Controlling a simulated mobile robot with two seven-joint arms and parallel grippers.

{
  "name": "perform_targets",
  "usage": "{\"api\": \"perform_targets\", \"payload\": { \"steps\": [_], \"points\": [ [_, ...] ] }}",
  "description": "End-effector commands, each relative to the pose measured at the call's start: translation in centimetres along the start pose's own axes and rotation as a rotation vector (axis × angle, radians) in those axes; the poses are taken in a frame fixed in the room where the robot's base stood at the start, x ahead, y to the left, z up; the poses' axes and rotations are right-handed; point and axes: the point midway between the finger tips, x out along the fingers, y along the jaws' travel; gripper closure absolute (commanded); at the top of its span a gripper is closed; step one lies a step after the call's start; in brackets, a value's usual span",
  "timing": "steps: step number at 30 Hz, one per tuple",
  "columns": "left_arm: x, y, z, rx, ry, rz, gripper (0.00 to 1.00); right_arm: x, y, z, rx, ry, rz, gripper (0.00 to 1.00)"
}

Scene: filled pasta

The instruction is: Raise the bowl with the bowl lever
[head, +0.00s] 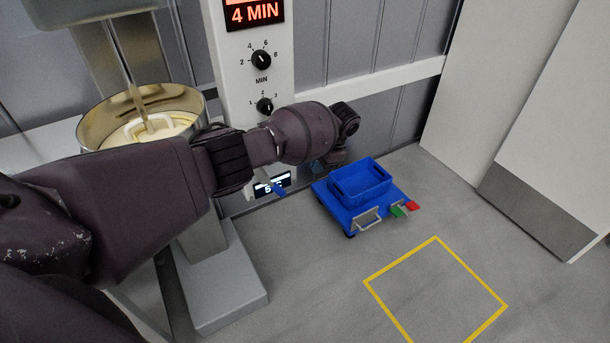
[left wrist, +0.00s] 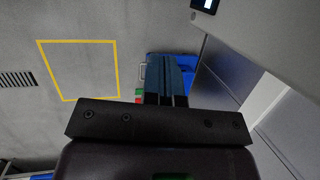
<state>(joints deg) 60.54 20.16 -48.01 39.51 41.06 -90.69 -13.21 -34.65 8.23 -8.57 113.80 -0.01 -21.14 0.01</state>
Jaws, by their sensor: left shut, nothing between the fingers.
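The metal bowl (head: 97,130) stands under the mixer head at the left of the head view, with pale dough around the mixing tool. My left arm hides part of its front. My left gripper (head: 328,163) is right of the column, apart from that lever. In the left wrist view its fingers (left wrist: 165,68) are shut and empty. My right gripper is not in view.
A blue cart (head: 340,212) with a blue crate (head: 362,184) stands on the floor right of the column, with red and green pedals. A yellow floor square (head: 401,261) is empty. The control column (head: 238,92) has dials and a "4 MIN" display. A wall closes the right side.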

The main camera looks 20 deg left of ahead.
Motion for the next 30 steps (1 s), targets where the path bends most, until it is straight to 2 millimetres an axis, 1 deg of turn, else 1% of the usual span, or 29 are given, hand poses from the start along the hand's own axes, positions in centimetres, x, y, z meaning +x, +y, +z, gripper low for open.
{"api": "perform_targets", "payload": {
  "steps": [1, 4, 9, 12, 27, 30],
  "points": [
    [-0.5, 0.2, -0.9, 0.002, 0.002, 0.001, 1.0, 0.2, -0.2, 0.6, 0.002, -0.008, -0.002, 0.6],
    [-1.6, 0.3, -1.9, 0.001, 0.002, 0.001, 1.0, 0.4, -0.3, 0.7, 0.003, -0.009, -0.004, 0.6],
    [-2.8, 0.3, -2.9, 0.001, 0.003, -0.001, 1.0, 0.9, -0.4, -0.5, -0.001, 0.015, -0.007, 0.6],
    [-3.2, 0.2, -3.1, 0.001, 0.003, -0.001, 1.0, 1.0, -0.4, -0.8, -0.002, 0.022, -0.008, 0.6],
    [-3.4, 0.2, -3.1, -0.003, 0.004, -0.001, 1.0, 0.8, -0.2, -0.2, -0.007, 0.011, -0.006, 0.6],
    [-3.4, 0.1, -3.6, -0.016, 0.032, -0.009, 1.0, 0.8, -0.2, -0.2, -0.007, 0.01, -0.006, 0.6]
  ]
}}
